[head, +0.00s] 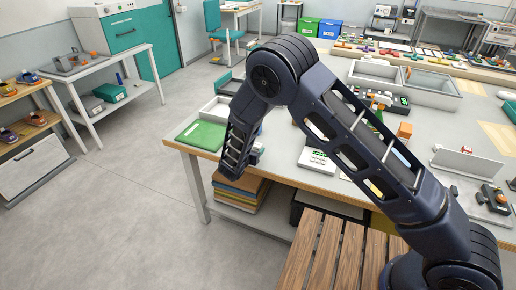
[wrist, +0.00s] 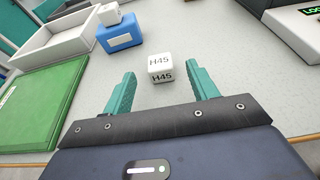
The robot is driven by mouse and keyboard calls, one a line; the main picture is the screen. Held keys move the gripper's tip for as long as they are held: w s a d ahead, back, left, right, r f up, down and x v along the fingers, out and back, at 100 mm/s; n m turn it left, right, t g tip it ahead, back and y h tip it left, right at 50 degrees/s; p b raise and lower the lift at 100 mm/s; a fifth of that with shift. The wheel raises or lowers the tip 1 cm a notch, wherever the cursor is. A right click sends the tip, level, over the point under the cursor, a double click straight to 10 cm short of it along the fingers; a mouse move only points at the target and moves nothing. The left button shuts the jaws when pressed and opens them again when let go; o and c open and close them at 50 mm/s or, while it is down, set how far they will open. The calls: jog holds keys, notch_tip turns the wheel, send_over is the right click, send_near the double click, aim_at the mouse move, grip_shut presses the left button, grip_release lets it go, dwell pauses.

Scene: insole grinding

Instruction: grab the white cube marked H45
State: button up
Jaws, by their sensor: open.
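The white cube marked H45 (wrist: 160,68) stands on the light table in the wrist view, with H45 on its top and front faces. My gripper (wrist: 167,80) is open, with one teal finger to the left of the cube and one to the right. The cube lies just beyond the fingertips, about midway between them, and nothing is held. In the head view my arm hides the gripper's fingers and the cube.
A blue block (wrist: 120,35) with a white piece (wrist: 109,13) on it stands behind and left of the cube. A green board (wrist: 38,110) lies at the left, by a white tray (wrist: 52,45). A white box (wrist: 290,30) is at the right. The surface around the cube is clear.

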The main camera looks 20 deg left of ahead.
aim_at(258, 144)
jog(key=x, duration=0.4)
jog(key=shift+r, duration=0.1)
jog(key=c, duration=1.1)
jog(key=shift+o, duration=0.2)
jog(key=shift+r, duration=0.15)
